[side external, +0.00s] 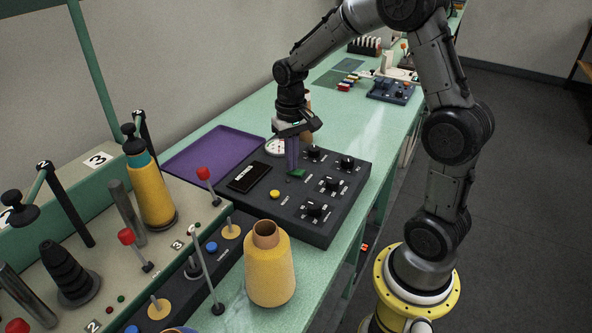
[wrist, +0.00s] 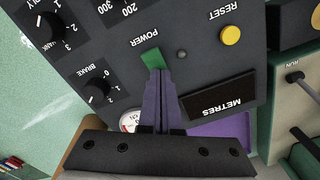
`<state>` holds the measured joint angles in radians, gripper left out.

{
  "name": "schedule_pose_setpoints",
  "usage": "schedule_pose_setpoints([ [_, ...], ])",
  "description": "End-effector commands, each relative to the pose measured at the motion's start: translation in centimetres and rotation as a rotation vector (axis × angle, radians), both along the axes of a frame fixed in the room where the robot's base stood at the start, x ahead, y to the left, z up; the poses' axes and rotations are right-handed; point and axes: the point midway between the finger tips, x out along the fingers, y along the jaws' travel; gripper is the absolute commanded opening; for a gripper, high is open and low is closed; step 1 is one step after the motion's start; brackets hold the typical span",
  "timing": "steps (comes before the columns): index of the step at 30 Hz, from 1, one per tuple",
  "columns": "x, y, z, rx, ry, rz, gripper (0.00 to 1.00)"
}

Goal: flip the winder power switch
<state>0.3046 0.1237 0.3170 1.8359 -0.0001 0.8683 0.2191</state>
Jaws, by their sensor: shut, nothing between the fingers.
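The winder power switch is a green rocker on the dark control panel (side external: 321,228), under the label POWER in the wrist view. The green switch (side external: 297,173) shows beside my fingertips in the side view, and it also shows in the wrist view (wrist: 152,57). My gripper (side external: 291,170) points down over the panel with its two purple fingers shut together and nothing between them. In the wrist view the fingertips (wrist: 157,70) overlap the edge of the switch; I cannot tell whether they touch it. The fingers hide part of the switch.
The panel also holds a yellow RESET button (wrist: 230,35), a METRES display (side external: 248,177) and several black knobs (side external: 330,183). A purple tray (side external: 212,150) lies behind it. A yellow thread cone (side external: 269,270) and upright red-topped levers (side external: 206,180) stand in front and left.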

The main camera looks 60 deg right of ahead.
Motion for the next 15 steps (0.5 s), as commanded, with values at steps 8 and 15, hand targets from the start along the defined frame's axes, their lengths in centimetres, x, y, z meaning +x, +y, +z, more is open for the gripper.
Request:
schedule_pose_setpoints([
  [8, 0.1, 0.0, 2.2, -0.002, -0.005, 0.0, 0.0],
  [15, 0.1, 0.0, 3.9, -0.002, -0.005, 0.0, 0.0],
])
